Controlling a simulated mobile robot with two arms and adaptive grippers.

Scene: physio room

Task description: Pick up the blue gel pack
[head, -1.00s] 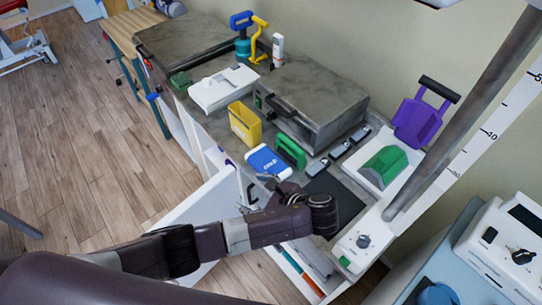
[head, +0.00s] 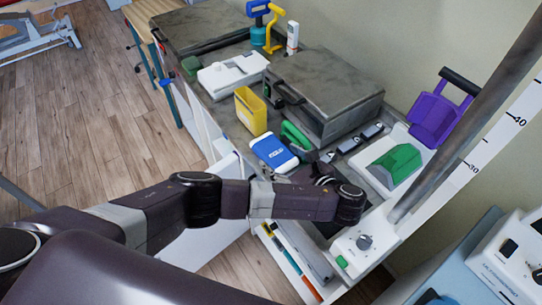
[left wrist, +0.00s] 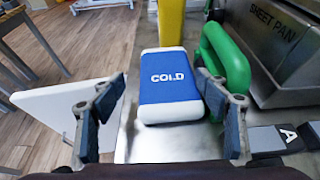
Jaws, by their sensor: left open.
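The blue gel pack (head: 273,151) has white ends and the word COLD on it. It lies flat on the grey counter. In the left wrist view the gel pack (left wrist: 170,86) lies ahead, roughly between my two fingers. My left gripper (left wrist: 160,115) is open and empty, and its fingertips are apart from the pack or only just short of it. In the head view my left gripper (head: 318,172) is near the pack's right end, partly hidden by my own wrist. My right gripper is not seen.
A green handled item (left wrist: 229,57) stands close along the pack's right side. A yellow bin (head: 251,112) is just behind it. A grey steel box (head: 325,92) stands beyond. Small dark weights (head: 352,145) lie to the right. A white open door (left wrist: 62,107) is at the left.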

